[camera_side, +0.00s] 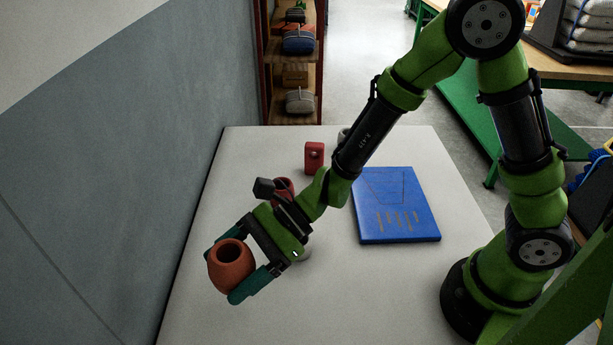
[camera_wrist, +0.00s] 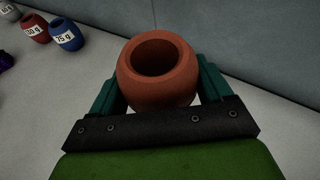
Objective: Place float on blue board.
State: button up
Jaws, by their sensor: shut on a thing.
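The float is an orange-brown barrel shape with a wide round hole (camera_side: 232,268), at the left front of the table in the side view. It also shows at the top middle of the wrist view (camera_wrist: 158,85). My gripper (camera_side: 236,272) is shut on it, with a teal finger on each side. The hole faces the side camera. How high the float is over the table is hard to tell. The blue board (camera_side: 420,222) lies flat on the table, right of and behind my gripper, with dark line markings. No object rests on its visible part.
A red block (camera_side: 314,158) stands at the back of the table. A red rounded thing (camera_side: 284,185) is partly hidden behind my wrist. The wrist view shows a red weight (camera_wrist: 35,28) and a blue weight (camera_wrist: 66,35) with labels. A grey wall (camera_side: 120,170) borders the left side.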

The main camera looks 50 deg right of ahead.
jog(key=w+d+m+t+h, duration=0.1)
jog(key=w+d+m+t, duration=0.15)
jog(key=w+d, duration=0.45)
jog(key=m+t+h, duration=0.6)
jog(key=m+t, duration=0.1)
jog(key=m, duration=0.1)
send_over(374, 182)
notch_tip(374, 182, down, 4)
jog(key=shift+r+n, duration=0.1)
jog(key=shift+n, duration=0.15)
jog(key=shift+f, duration=1.95)
jog(key=shift+f, duration=0.15)
jog(key=o, duration=1)
